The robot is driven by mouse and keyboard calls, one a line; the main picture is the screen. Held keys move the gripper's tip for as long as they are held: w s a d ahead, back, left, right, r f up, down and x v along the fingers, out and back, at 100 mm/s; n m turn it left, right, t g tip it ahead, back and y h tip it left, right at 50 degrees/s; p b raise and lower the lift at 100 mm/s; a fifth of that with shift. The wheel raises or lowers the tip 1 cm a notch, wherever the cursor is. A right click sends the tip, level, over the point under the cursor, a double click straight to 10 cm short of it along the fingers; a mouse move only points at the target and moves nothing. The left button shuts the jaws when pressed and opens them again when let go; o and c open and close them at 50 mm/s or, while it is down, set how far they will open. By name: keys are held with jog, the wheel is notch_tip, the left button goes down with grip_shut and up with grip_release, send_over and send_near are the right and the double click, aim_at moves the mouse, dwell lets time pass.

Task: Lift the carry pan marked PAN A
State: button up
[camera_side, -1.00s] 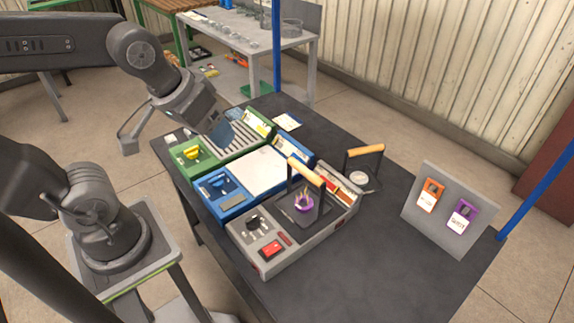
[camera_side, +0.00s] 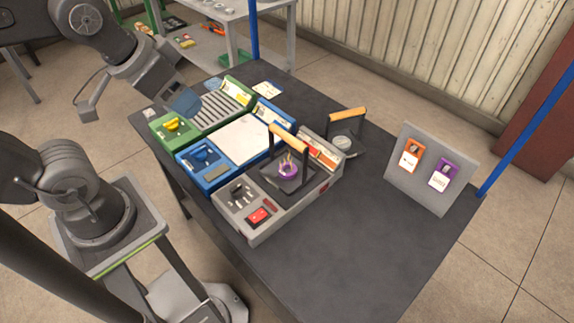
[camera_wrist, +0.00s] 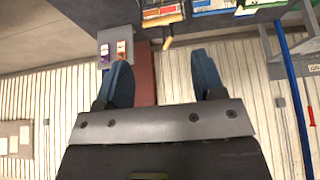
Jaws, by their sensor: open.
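Two carry pans with wooden bar handles show in the side view; I cannot read a PAN A mark on either. One pan (camera_side: 270,172) sits on the grey box, its handle (camera_side: 289,138) raised on dark uprights, with a purple ring-shaped thing (camera_side: 288,168) in it. The other pan (camera_side: 347,150) is behind and right, with a round silvery thing in it and its handle (camera_side: 346,115) upright. My gripper (camera_side: 187,103) hangs above the green box, well left of both handles. The wrist view shows its blue fingers (camera_wrist: 162,68) apart and empty.
The green box (camera_side: 192,128), blue box (camera_side: 195,172) and grey box (camera_side: 245,225) stand side by side on the dark table (camera_side: 340,240). A grey panel (camera_side: 425,185) with orange and purple padlock tags stands at right. The table's front right is clear. A blue post (camera_side: 525,130) rises at right.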

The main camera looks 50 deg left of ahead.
jog(key=shift+c, duration=0.4)
jog(key=shift+c, duration=0.5)
jog(key=m+g, duration=0.3)
jog(key=m, duration=1.4)
send_over(288, 135)
jog(key=s, duration=0.2)
jog(key=s+f+x, duration=0.1)
jog(key=s+x, duration=0.1)
jog(key=x, duration=0.9)
jog(key=shift+m, duration=0.3)
jog(key=x, duration=0.7)
jog(key=shift+s+d+f, duration=0.15)
jog(key=shift+s+f, duration=0.1)
jog(key=shift+f, duration=0.2)
jog(key=shift+a+x, duration=0.2)
jog(key=shift+x, duration=2.55)
jog(key=shift+s, duration=0.15)
grip_shut()
